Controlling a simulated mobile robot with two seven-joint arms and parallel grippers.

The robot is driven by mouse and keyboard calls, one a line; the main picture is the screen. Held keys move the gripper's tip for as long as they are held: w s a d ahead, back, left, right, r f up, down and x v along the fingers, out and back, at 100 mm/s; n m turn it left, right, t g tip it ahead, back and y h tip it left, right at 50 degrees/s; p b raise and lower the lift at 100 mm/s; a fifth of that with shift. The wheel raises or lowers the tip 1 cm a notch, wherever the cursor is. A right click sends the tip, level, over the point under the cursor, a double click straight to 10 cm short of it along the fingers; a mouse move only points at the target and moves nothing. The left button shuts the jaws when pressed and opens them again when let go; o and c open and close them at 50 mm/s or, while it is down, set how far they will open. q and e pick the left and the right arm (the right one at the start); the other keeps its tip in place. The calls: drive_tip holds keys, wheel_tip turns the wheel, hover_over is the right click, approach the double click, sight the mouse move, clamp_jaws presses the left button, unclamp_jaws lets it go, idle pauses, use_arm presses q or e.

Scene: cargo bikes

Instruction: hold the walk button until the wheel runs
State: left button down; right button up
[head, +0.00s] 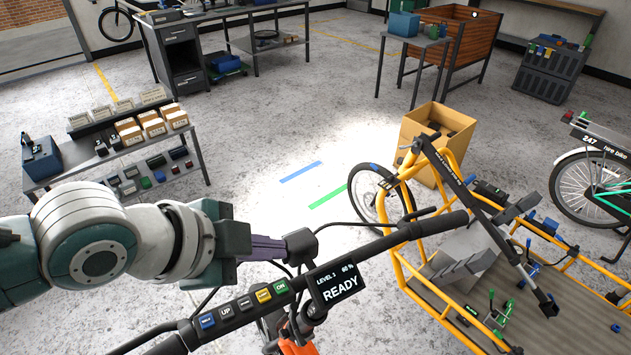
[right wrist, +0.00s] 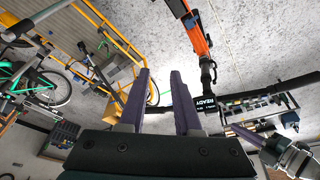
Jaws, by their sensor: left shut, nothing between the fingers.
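The handlebar button strip (head: 245,305) has a row of labelled buttons. The blue walk button (head: 207,321) is at its left end, and a green ON button sits at the right end. The display (head: 338,284) beside it reads LEVEL 1, 60 % and READY; it also shows in the right wrist view (right wrist: 207,103). A spoked wheel (head: 380,197) stands beyond the handlebar; I cannot tell whether it turns. My left gripper (head: 278,249) is shut and empty above the strip, away from the walk button. My right gripper (right wrist: 160,75) is open and empty, seen only in the right wrist view.
The bike's yellow cargo frame (head: 425,290) fills the lower right. A cardboard box (head: 438,140) stands behind it. A low shelf table (head: 110,155) with small boxes is at the left. A green-framed hire bike (head: 590,190) stands at the right. The middle floor is clear.

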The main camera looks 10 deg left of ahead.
clamp_jaws()
idle(1.3)
